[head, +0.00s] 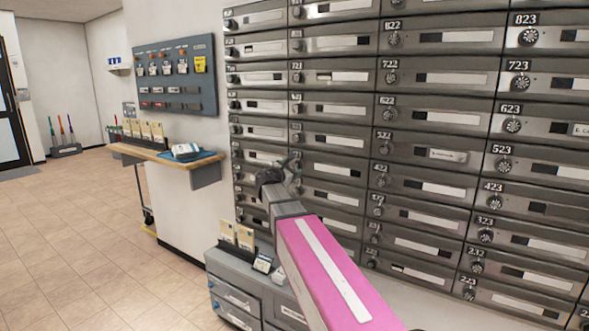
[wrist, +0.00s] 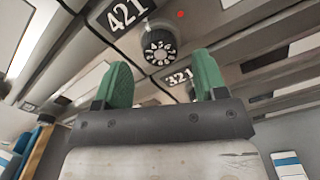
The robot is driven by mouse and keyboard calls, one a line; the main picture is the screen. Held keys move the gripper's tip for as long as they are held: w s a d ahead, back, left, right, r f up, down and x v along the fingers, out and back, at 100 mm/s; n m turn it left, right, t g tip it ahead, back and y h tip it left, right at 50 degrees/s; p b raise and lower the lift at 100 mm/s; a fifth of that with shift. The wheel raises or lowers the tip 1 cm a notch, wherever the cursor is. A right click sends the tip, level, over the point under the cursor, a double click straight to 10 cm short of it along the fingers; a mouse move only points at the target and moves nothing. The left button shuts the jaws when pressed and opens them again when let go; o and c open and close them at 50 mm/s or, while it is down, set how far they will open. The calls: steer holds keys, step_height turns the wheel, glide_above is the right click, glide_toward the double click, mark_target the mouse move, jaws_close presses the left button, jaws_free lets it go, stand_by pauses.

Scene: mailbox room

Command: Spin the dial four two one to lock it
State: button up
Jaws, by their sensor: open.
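In the wrist view, the dial of box 421 (wrist: 160,47) is a round black knob with white numbers, beside the white "421" label (wrist: 128,14). My gripper (wrist: 158,80) is open, with its two green fingertips spread apart below the dial and nothing between them. The fingers look apart from the dial, but the exact gap is hard to judge. A second label, "321" (wrist: 178,77), shows between the fingers, with its dial partly hidden behind the right finger. In the head view, my gripper (head: 279,170) is in front of the mailbox wall, and hides the dial there.
The mailbox wall (head: 440,105) carries several rows of metal boxes with dials. A grey cabinet (head: 234,280) with card holders stands low, left of my arm. A wooden shelf (head: 150,153) juts from the wall at left. The tiled floor (head: 70,230) is clear at left.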

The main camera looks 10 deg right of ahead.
mark_target(297, 166)
steer(key=shift+x, duration=1.4)
steer(key=c, duration=0.9)
steer(key=shift+m, duration=0.3)
